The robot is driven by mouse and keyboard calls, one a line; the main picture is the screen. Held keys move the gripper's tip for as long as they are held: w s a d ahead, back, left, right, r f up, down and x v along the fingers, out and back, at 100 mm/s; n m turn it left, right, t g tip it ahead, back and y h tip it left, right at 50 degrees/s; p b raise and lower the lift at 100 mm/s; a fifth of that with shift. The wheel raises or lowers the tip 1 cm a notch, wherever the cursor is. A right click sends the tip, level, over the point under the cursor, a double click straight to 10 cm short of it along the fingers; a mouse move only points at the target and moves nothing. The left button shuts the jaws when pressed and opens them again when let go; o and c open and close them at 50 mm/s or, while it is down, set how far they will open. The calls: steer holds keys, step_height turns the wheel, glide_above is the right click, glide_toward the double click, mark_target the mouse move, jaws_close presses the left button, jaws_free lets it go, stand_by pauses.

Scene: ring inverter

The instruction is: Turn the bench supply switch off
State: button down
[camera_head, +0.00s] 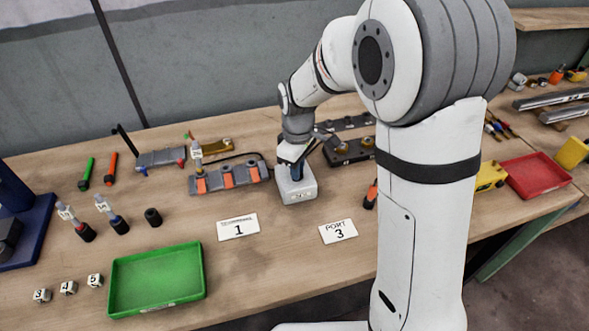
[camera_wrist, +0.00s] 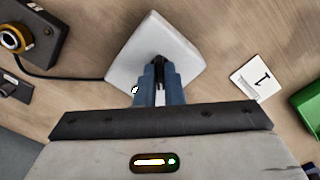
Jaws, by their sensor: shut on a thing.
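The bench supply is a pale grey-white box (camera_head: 300,193) standing on the bench below my gripper (camera_head: 297,173). In the wrist view its box (camera_wrist: 190,50) fills the upper middle, with a dark cable leaving it on the left. My gripper (camera_wrist: 158,70) points down at the top of the box, with its blue fingers closed together over the middle. The fingers are shut on the switch at the top of the box. The switch is mostly hidden between the fingers, so its position cannot be told.
A grey block with orange parts (camera_head: 228,178) stands just left of the supply, and a dark block with round fittings (camera_head: 350,152) is behind right. Label cards 1 (camera_head: 238,227) and 3 (camera_head: 338,231) lie in front. A green tray (camera_head: 156,280) is front left.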

steer(key=n, duration=0.4)
steer(key=shift+a+n, duration=0.1)
steer(key=shift+n, duration=0.2)
steer(key=n+b, duration=0.1)
steer(key=n, duration=0.3)
steer(key=shift+s+n, duration=0.1)
steer(key=shift+n, duration=0.2)
steer(key=c, duration=1.6)
jaws_free()
steer(key=shift+c, duration=0.2)
steer(key=shift+o, duration=0.5)
steer(key=shift+r, duration=0.15)
step_height(320, 180, up, 8)
steer(key=shift+f, duration=0.25)
